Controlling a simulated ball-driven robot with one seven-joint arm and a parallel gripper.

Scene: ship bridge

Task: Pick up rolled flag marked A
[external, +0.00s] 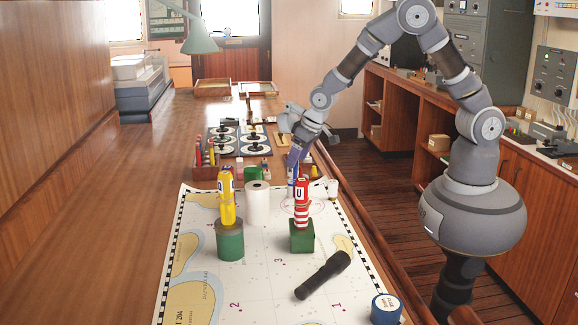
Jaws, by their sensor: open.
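No letter A is legible in the external view. A red-and-white rolled flag (301,202) marked U stands upright on a green block (302,236) on the chart. A yellow rolled flag (227,202) stands on a round green stand (229,240) to its left; its letter is unclear. A narrow blue and white roll (292,174) shows behind the red-and-white flag, at the rack; its mark is hidden. My gripper (296,160) points down at its top, open. I cannot tell whether the fingers are around it or touching it.
A white cylinder (257,205) stands between the two flags. A black flashlight (323,276) and a blue tape roll (386,309) lie at the chart's front. A wooden rack (208,173) with small coloured items stands behind the chart (195,300). The table's left side is clear.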

